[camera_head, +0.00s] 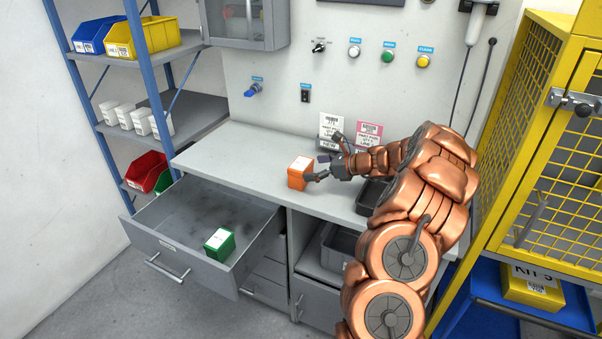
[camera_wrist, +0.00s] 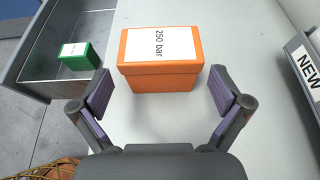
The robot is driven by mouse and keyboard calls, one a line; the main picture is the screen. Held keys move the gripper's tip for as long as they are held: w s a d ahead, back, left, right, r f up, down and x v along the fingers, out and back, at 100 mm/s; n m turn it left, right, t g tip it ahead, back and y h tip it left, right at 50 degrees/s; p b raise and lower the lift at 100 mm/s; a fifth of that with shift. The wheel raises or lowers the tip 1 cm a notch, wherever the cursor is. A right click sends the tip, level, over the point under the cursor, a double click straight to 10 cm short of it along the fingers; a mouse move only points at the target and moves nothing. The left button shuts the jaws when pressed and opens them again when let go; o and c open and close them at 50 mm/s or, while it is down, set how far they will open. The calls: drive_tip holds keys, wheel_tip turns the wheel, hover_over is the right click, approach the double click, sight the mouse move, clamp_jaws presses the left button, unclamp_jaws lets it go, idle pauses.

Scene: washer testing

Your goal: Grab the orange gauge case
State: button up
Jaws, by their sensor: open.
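The orange gauge case (camera_head: 298,174) is a small box standing on the grey workbench (camera_head: 245,150), near its front edge. In the wrist view the orange case (camera_wrist: 160,75) has a white label on top reading "250 bar". My gripper (camera_head: 315,168) is at the right side of the case in the head view. In the wrist view my gripper (camera_wrist: 160,92) is open, with one finger toward each side of the case's near end. Gaps show between both fingers and the case. The case's underside is hidden.
An open drawer (camera_head: 165,255) below the bench holds a green box (camera_head: 219,243). Two label cards (camera_head: 331,128) stand behind my gripper, and a dark tray (camera_head: 372,195) lies by my arm. A yellow mesh cage (camera_head: 545,150) stands right. The bench's left part is clear.

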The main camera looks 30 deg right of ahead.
sight(301, 168)
drive_tip(key=p+x, duration=0.1)
drive_tip(key=x, duration=0.4)
drive_tip(key=shift+r, duration=0.2)
drive_tip(key=c, duration=1)
